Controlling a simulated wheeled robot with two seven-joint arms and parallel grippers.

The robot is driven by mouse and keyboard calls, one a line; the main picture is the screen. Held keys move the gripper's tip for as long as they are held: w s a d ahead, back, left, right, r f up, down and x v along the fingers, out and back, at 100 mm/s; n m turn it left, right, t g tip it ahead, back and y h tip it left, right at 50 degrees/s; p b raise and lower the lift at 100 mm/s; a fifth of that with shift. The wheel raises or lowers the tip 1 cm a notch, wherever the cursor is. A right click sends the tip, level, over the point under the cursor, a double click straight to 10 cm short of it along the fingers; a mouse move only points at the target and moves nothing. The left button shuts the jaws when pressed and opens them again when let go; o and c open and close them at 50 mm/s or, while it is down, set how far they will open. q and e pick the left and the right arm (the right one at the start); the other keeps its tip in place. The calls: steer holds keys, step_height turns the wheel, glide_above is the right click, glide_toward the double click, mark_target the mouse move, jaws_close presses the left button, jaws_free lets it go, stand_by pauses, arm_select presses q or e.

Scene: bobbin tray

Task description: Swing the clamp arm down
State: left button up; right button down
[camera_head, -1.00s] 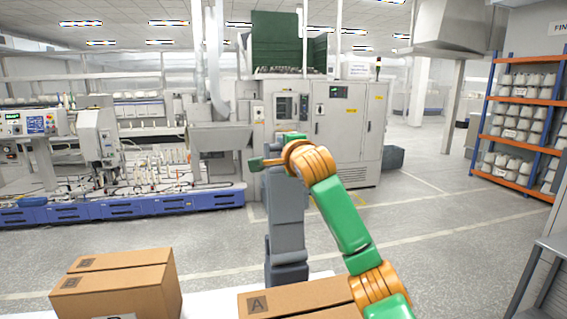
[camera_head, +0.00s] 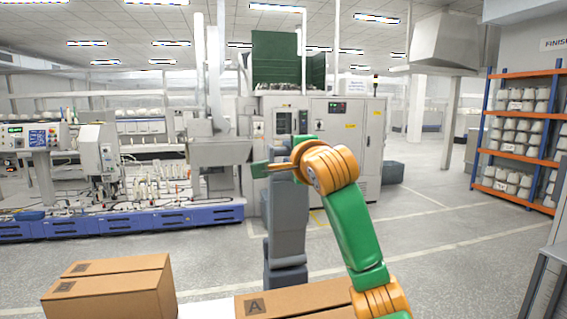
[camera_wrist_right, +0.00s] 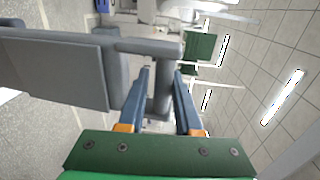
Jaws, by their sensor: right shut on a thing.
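A grey upright post (camera_head: 286,235) stands in the middle of the head view, behind the cartons. In the wrist view its grey block (camera_wrist_right: 62,72) fills the left side, and a grey bar (camera_wrist_right: 148,47) runs out from it. A grey rod, seemingly the clamp arm's handle (camera_wrist_right: 160,92), lies between the blue fingers of my right gripper (camera_wrist_right: 162,95), which is shut on it. In the head view my right gripper (camera_head: 261,169) is by the post's top, its fingers hard to make out. Its orange wrist hides part of the clamp. My left gripper is not in view.
A carton (camera_head: 112,290) stands at front left, and another carton marked A (camera_head: 300,299) lies under my right arm. A grey metal frame (camera_head: 545,285) is at the right edge. Machines and an orange-blue shelf (camera_head: 522,125) stand well back across open floor.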

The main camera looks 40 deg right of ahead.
steer(key=shift+s+a+f+b, duration=0.15)
steer(key=shift+s+a+b, duration=0.3)
steer(key=shift+s, duration=0.3)
steer(key=shift+s+a+f+b, duration=0.15)
steer(key=shift+s+a+b, duration=0.25)
steer(key=shift+s, duration=0.4)
steer(key=shift+s+a+f+b, duration=0.15)
steer(key=shift+s+a+b, duration=0.3)
steer(key=shift+s, duration=0.3)
steer(key=c, duration=0.8)
jaws_free()
steer(key=shift+w, duration=0.15)
steer(key=shift+o, duration=0.2)
steer(key=shift+w+d+f, duration=0.1)
steer(key=shift+w+d, duration=0.15)
steer(key=shift+w, duration=0.15)
steer(key=shift+s+a, duration=0.1)
steer(key=shift+s, duration=0.1)
